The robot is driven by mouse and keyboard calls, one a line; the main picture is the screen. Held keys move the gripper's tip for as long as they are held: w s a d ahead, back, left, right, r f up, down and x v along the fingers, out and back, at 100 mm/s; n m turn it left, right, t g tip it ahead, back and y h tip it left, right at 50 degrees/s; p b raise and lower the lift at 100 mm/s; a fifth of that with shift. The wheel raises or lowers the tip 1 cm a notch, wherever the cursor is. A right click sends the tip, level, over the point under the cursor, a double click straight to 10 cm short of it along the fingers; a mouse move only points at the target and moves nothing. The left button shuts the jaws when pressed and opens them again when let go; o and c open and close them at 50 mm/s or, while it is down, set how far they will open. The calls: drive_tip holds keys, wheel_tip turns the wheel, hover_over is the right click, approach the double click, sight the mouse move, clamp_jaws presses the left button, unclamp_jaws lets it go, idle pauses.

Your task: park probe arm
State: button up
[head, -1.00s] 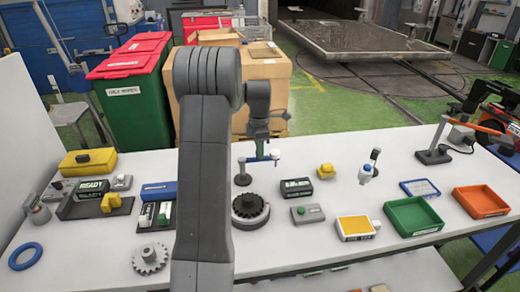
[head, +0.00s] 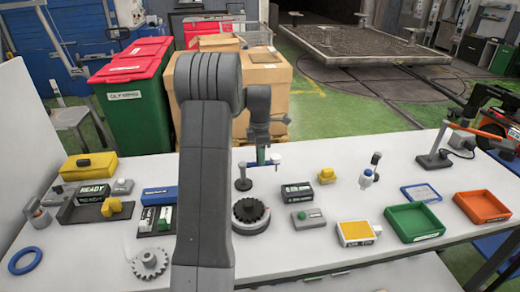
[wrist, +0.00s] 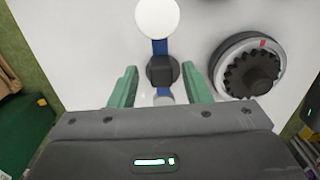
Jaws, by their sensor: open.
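The probe arm (head: 262,163) is a blue bar on a dark upright post, with a white tip at its right end. In the wrist view its blue bar (wrist: 160,47) runs up from a black hub (wrist: 161,71) to a round white end (wrist: 157,18). My gripper (wrist: 159,84) is open, its green fingers on either side of the hub and bar, with gaps visible on both sides. In the head view my gripper (head: 261,154) is over the bar, and my arm hides part of the bench. Whether the fingers are low enough to enclose the bar is unclear.
A round dial with a black gear (head: 250,212) stands close by, right of the fingers in the wrist view (wrist: 250,70). A black display box (head: 297,192), a grey button box (head: 308,218), a green tray (head: 414,222) and an orange tray (head: 481,206) lie to the right.

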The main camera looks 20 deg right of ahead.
wheel_tip(320, 180, up, 14)
drive_tip(key=b, duration=0.1)
drive_tip(key=shift+f, duration=0.2)
idle(0.5)
wheel_tip(320, 180, down, 14)
drive_tip(key=shift+r+p, duration=0.1)
drive_tip(key=shift+p, duration=0.4)
drive_tip(key=shift+s, duration=0.1)
drive_tip(key=shift+r, duration=0.15)
drive_tip(key=shift+r, duration=0.25)
wheel_tip(320, 180, up, 13)
drive_tip(key=b, duration=0.1)
wheel_tip(320, 180, down, 14)
drive_tip(key=shift+f+p, duration=0.1)
drive_tip(key=shift+p, duration=0.45)
drive_tip(key=shift+s+a+r+m+b, duration=0.2)
drive_tip(key=shift+s+m+b, duration=0.2)
drive_tip(key=shift+m, duration=0.5)
